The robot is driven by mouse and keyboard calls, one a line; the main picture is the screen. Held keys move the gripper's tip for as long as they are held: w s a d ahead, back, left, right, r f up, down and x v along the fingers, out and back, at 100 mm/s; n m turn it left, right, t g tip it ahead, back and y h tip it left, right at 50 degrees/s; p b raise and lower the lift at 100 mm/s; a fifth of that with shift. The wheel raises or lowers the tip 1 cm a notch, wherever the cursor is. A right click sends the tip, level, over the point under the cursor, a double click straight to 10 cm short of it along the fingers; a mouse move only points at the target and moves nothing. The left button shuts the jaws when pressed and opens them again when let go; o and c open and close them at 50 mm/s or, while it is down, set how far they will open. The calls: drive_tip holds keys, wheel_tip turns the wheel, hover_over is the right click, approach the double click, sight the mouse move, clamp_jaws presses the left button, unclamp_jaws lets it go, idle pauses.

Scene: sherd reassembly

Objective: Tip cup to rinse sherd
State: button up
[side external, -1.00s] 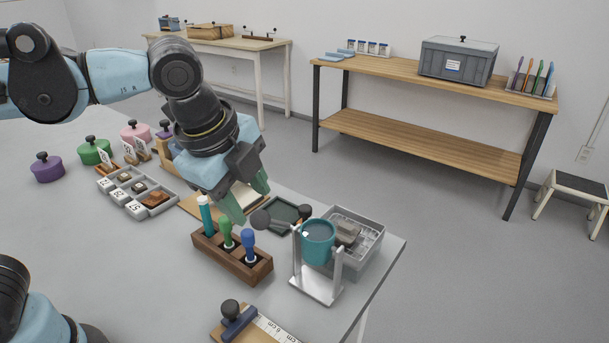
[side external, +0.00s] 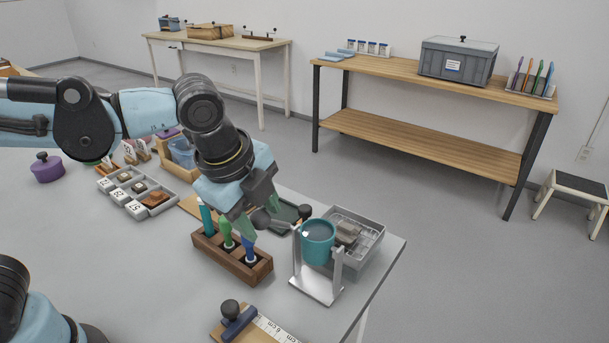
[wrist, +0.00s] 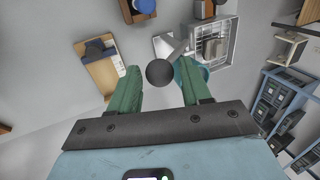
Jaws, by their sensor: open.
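A teal cup (side external: 318,243) hangs in a silver stand (side external: 318,288) near the table's right edge. A lever with a dark ball knob (side external: 260,219) sticks out from it to the left. Behind the cup is a grey tray (side external: 372,262) holding a grey-brown block, perhaps the sherd (side external: 347,231). My gripper (side external: 257,222) is open, with green fingers at the knob. In the wrist view the knob (wrist: 160,73) shows between the fingers, with gaps on both sides; I cannot tell its depth. The cup (wrist: 205,72) is partly hidden there by the right finger.
A wooden rack (side external: 230,262) with teal, green and blue handled tools stands just below my gripper. A stamp (side external: 238,320) on a board with a ruler lies at the front. A dark green mat (side external: 287,213) is behind. A compartment tray (side external: 135,196) sits left.

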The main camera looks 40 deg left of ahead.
drive_tip(key=shift+w+f, duration=0.25)
drive_tip(key=shift+f, duration=0.45)
drive_tip(key=shift+w+r+g, duration=0.35)
drive_tip(key=shift+w+r, duration=0.1)
drive_tip(key=shift+w, duration=0.2)
drive_tip(key=shift+w+r+g, duration=0.35)
drive_tip(key=shift+w+r, duration=0.1)
drive_tip(key=shift+w, duration=0.15)
drive_tip(key=shift+w+r+g, duration=0.2)
drive_tip(key=shift+w+g, duration=0.15)
drive_tip(key=shift+w, duration=0.3)
drive_tip(key=shift+w+r+g, duration=0.2)
drive_tip(key=shift+w+g, duration=0.15)
drive_tip(key=shift+w, duration=0.25)
drive_tip(key=shift+w+g, duration=1.7)
drive_tip(key=shift+w, duration=1.35)
drive_tip(key=shift+v, duration=2.3)
drive_tip(key=shift+s, duration=0.1)
